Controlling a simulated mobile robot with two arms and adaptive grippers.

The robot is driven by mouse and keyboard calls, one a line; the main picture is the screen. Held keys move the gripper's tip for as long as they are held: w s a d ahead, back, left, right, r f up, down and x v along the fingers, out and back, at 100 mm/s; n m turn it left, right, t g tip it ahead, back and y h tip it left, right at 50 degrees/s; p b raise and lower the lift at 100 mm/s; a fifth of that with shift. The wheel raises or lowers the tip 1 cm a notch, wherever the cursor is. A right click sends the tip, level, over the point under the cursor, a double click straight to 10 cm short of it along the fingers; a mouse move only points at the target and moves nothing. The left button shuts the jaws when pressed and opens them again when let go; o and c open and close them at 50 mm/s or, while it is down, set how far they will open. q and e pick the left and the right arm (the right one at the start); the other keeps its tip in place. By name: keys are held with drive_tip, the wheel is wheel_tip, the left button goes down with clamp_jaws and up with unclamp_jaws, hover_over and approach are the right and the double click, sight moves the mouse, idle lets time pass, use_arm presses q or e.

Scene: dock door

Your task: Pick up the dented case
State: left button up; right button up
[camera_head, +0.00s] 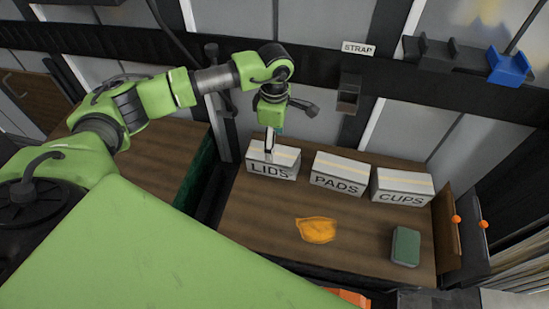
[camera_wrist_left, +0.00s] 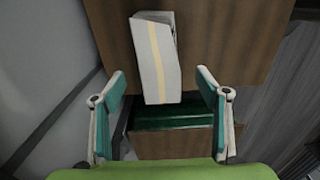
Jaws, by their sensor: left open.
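Three pale cases stand in a row on the brown wooden bench, marked LIDS (camera_head: 272,171), PADS (camera_head: 336,182) and CUPS (camera_head: 401,194). In the head view I cannot tell a dent on any of them. My left gripper (camera_head: 269,148) points down over the LIDS case, its fingers overlapping the case's top in the picture. In the left wrist view, a pale case (camera_wrist_left: 147,70) with a tan tape stripe lies ahead between the open, empty fingers of my left gripper (camera_wrist_left: 161,85). Its right edge looks crooked. My right gripper is not in view.
An orange cloth-like piece (camera_head: 317,230) and a green block (camera_head: 405,246) lie on the bench (camera_head: 265,215). A STRAP sign (camera_head: 358,48), a small holder (camera_head: 348,97) and a blue bracket (camera_head: 508,68) are on the rail behind. Dark panels with orange knobs stand at the right.

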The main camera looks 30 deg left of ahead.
use_arm(q)
wheel_tip(320, 180, down, 6)
drive_tip(key=shift+r+p, duration=0.2)
drive_tip(key=shift+p, duration=0.8)
drive_tip(key=shift+f, duration=0.35)
drive_tip(key=c, duration=1.5)
drive_tip(key=shift+w+r, duration=0.1)
drive_tip(key=c, duration=0.3)
drive_tip(key=shift+c, duration=0.2)
